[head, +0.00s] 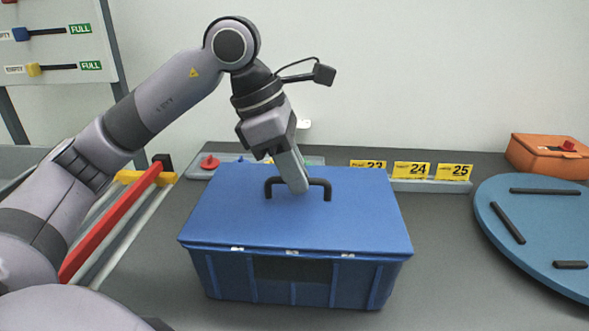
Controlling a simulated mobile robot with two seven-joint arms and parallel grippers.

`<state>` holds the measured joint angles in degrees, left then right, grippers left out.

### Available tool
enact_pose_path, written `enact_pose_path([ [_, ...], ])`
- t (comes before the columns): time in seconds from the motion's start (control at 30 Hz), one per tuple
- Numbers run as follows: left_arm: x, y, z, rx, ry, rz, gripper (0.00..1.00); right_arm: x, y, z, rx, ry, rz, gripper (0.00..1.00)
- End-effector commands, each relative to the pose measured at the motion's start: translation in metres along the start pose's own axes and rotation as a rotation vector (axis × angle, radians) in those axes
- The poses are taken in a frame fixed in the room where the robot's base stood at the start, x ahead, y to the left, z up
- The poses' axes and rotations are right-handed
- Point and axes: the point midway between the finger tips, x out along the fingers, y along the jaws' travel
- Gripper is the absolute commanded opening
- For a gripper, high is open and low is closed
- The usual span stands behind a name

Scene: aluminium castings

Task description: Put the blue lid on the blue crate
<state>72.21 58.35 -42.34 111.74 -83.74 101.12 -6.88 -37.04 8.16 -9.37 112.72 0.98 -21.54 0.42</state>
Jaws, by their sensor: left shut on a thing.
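The blue lid (350,215) lies over the top of the blue crate (225,274) in the middle of the table. Its front edge runs along the crate's upper rim, and I cannot tell whether it is fully seated. A dark handle (322,183) stands on the lid. My left gripper (299,186) comes down from above and is shut on this handle. The inside of the crate is hidden by the lid. My right gripper does not show.
An orange box (548,157) stands at the back right. Yellow number cards (411,170) line the back. A red bar (110,222) is left of the crate. Grey table (440,275) is free to the crate's right.

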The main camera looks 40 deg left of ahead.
Motion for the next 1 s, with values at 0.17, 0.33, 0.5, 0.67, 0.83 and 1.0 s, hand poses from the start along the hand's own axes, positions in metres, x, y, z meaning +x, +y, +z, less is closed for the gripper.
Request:
enact_pose_path([
  [0.17, 0.002, 0.000, -0.001, 0.000, -0.001, 0.001, 0.34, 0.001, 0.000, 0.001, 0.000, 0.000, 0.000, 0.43],
  [0.33, 0.002, 0.000, -0.001, 0.000, -0.001, 0.001, 0.41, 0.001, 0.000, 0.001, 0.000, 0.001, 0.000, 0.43],
  [0.5, 0.002, 0.000, -0.001, 0.000, 0.001, 0.000, 0.41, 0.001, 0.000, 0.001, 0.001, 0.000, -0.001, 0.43],
  [0.67, -0.010, 0.001, 0.000, 0.000, -0.002, 0.004, 0.41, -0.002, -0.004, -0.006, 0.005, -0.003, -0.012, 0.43],
  [0.83, -0.041, 0.001, 0.000, 0.000, -0.003, 0.004, 0.41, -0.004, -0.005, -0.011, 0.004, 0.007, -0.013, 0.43],
  [1.0, -0.063, 0.000, 0.000, 0.000, -0.001, 0.002, 0.41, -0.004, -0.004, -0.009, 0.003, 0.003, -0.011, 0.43],
])
